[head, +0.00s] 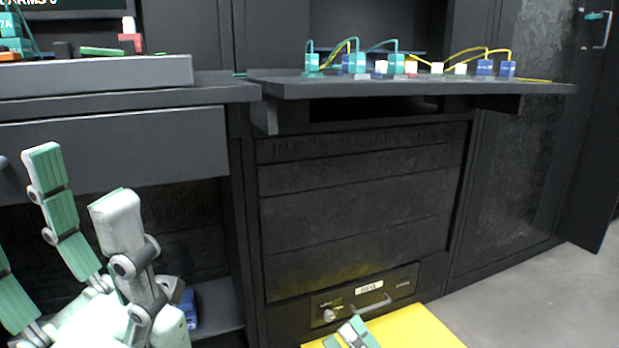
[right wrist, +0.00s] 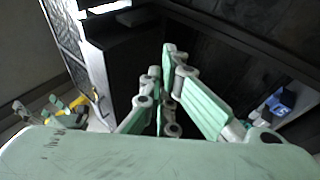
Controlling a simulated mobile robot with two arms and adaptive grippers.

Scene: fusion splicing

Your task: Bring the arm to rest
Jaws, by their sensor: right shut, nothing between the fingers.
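My right gripper (head: 88,215) shows large at the lower left of the head view, with pale green and grey fingers pointing up. Its fingers are shut and hold nothing. In the right wrist view its fingers (right wrist: 165,95) come together in front of a dark cabinet. It is apart from the shelf and the drawer front. A small green and grey part (head: 352,335) at the bottom edge of the head view looks like fingertips of my left gripper; most of it is cut off, so its opening does not show.
A dark shelf (head: 420,90) carries several teal, blue, red and white blocks with yellow and teal cables. A grey counter (head: 100,75) stands at the left. A blue item (head: 187,310) lies low beside my right gripper. A yellow surface (head: 420,325) is at the bottom. Floor (head: 530,290) is clear at right.

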